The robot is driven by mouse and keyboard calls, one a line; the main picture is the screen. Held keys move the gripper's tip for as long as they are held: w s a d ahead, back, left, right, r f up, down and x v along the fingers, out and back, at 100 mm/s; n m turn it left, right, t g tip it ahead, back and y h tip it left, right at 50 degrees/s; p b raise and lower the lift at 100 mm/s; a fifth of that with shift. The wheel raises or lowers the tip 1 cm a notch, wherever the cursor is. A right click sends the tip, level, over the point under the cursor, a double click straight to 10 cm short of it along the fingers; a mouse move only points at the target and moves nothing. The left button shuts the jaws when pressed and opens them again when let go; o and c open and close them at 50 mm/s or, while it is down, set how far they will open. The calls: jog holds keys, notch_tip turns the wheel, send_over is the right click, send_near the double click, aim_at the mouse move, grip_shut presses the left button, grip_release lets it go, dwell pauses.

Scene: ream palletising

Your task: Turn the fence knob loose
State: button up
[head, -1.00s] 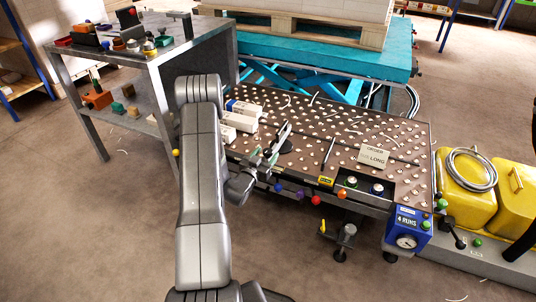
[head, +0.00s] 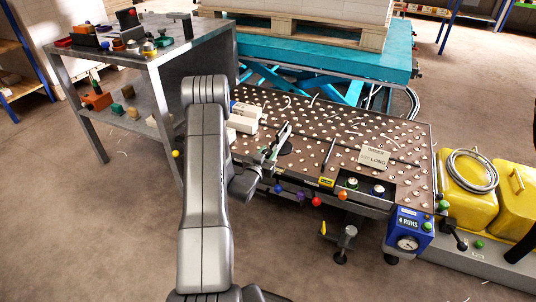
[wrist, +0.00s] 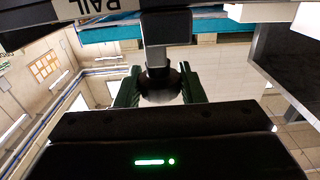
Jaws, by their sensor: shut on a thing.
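The fence knob (wrist: 160,88) is a dark round knob under a grey stem in the wrist view. The two dark green fingers of my gripper (wrist: 160,94) stand on either side of it and are shut on it. In the head view my gripper (head: 267,157) is at the near left edge of the perforated table (head: 345,128), beside an upright grey metal piece. The knob itself cannot be made out there, and my arm covers part of the table's left end.
White wrapped blocks (head: 243,118) lie on the table's left end. A sign reading LONG (head: 375,158) stands at the right. Coloured knobs line the front edge, with a blue gauge box (head: 408,230) at the corner. A grey shelf bench (head: 150,60) stands at the left.

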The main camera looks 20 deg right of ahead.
jog(key=shift+n+t+y+b, duration=0.45)
jog(key=shift+n+t+y, duration=0.05)
jog(key=shift+t, duration=0.1)
jog(key=o, duration=1)
jog(key=p+v, duration=0.2)
jog(key=v, duration=1.2)
jog(key=shift+p, duration=0.3)
jog(key=shift+d, duration=0.1)
